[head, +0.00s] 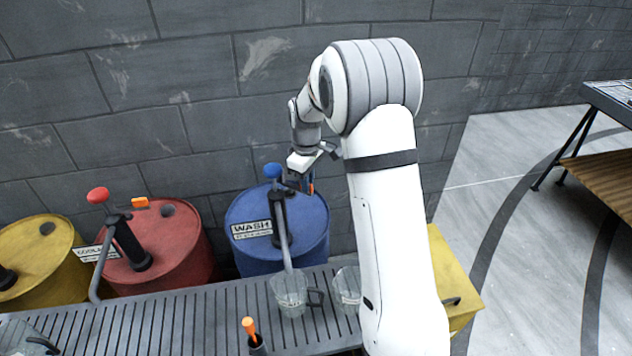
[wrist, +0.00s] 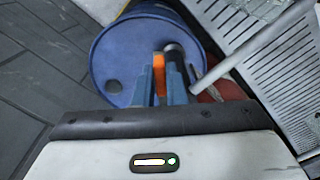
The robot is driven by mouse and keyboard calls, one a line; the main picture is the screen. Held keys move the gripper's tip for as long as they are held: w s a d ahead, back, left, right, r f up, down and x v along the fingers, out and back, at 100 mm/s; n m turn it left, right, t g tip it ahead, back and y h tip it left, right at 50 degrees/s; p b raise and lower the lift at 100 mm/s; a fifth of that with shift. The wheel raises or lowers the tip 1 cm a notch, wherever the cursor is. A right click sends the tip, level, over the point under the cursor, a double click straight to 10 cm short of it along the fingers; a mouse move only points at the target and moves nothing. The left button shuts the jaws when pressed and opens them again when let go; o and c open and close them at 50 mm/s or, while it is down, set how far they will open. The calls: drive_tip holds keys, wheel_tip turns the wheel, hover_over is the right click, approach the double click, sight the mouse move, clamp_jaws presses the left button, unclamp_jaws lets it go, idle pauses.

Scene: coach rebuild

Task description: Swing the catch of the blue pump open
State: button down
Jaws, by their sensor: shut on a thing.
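The blue pump (head: 279,213) stands on the blue drum (head: 250,205) labelled WASH, with a blue knob on top and a grey spout slanting down to a clear jug (head: 290,291). Its orange catch (head: 311,188) shows beside the pump head in the head view, partly hidden by my gripper (head: 307,183). In the wrist view, the orange catch (wrist: 158,75) lies between the two blue-grey fingers of my gripper (wrist: 160,88), which is shut on it. The blue drum (wrist: 125,50) lies beyond the fingers. How far the catch is turned is hard to tell.
A red drum (head: 185,250) with a red-knobbed pump and a yellow drum (head: 40,255) stand to the left. A slatted grey bench (head: 150,325) runs in front, with a second clear jug (head: 346,287) and an orange-handled tool (head: 250,328). A brick wall is behind.

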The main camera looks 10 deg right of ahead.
drive_tip(key=shift+s+a+r+m+b, duration=0.15)
drive_tip(key=shift+a+m+b, duration=0.25)
drive_tip(key=shift+m, duration=0.65)
drive_tip(key=shift+s+a+m+b, duration=0.25)
drive_tip(key=shift+a+m, duration=0.3)
drive_tip(key=shift+m, duration=0.45)
drive_tip(key=shift+s+a+r+m+b, duration=0.1)
drive_tip(key=shift+a+m+b, duration=0.35)
drive_tip(key=shift+m, duration=0.6)
drive_tip(key=c, duration=1.6)
unclamp_jaws()
drive_tip(key=shift+f, duration=0.2)
drive_tip(key=shift+o, duration=0.6)
drive_tip(key=shift+r, duration=0.1)
